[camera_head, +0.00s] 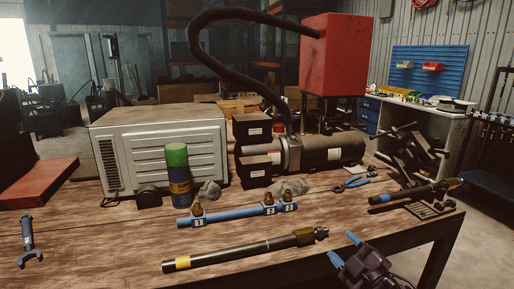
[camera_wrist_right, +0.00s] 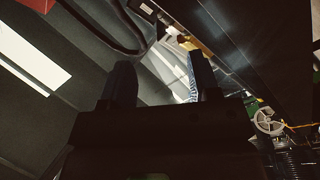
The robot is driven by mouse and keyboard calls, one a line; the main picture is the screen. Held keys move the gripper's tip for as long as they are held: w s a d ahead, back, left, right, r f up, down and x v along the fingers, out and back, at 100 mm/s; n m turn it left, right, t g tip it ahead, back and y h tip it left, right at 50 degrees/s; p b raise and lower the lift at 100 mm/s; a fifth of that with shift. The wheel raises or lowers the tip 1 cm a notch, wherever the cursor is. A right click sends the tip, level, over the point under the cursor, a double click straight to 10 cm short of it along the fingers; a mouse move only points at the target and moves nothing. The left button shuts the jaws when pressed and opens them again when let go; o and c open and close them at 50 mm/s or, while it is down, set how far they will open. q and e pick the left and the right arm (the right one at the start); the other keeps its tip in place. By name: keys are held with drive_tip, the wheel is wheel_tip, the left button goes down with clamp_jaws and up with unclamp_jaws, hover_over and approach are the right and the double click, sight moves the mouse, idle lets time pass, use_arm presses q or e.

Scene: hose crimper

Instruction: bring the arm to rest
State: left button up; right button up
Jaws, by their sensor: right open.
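My right gripper (camera_head: 344,249) is at the lower right of the head view, in front of the table's front edge, with two blue fingertips apart. In the right wrist view my right gripper (camera_wrist_right: 163,78) shows two dark fingers spread with nothing between them. My left gripper is not in view. A black hose (camera_head: 245,250) with a yellow band and a brass end fitting lies on the wooden table (camera_head: 110,245), left of the right gripper and apart from it. A blue manifold (camera_head: 235,213) with numbered brass ports lies behind the hose.
The crimper (camera_head: 320,152) with a red tank (camera_head: 332,55) stands at the back, beside a grey metal box (camera_head: 160,150). Open floor shows at the right.

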drive_tip(key=s+d+f+m+g+h, duration=0.3)
drive_tip(key=s+f+m, duration=0.3)
drive_tip(key=s+f, duration=0.6)
drive_tip(key=s+d+f+m+g+h, duration=0.3)
drive_tip(key=s+f+m, duration=0.4)
drive_tip(key=s+f, duration=0.5)
drive_tip(key=s+d+h, duration=0.1)
drive_tip(key=s, duration=0.5)
drive_tip(key=shift+s+f, duration=0.25)
drive_tip(key=shift+f, duration=0.1)
drive_tip(key=shift+a, duration=0.1)
